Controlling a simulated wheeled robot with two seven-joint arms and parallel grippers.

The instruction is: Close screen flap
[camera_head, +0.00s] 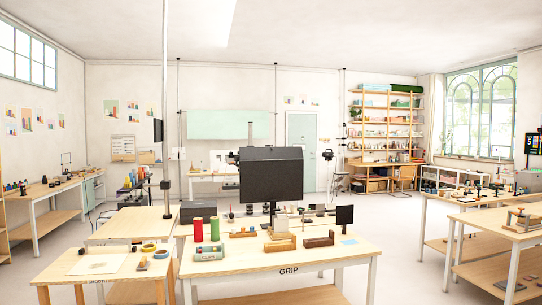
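A dark grey, screen-like panel (271,181) stands upright at the centre of the view, above the table marked GRIP. A sloped dark piece (272,153) runs along its top. I cannot tell whether this piece is a flap or how far it is open. A smaller black panel (344,215) stands on the same table at the right. Neither of my grippers shows in the view.
The table (345,251) holds a red roll (198,229), a green roll (215,229) and wooden blocks (318,239). A tall pole (166,120) rises at the left. Workbenches stand at the right (477,215) and left. Open floor (400,240) lies right of the table.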

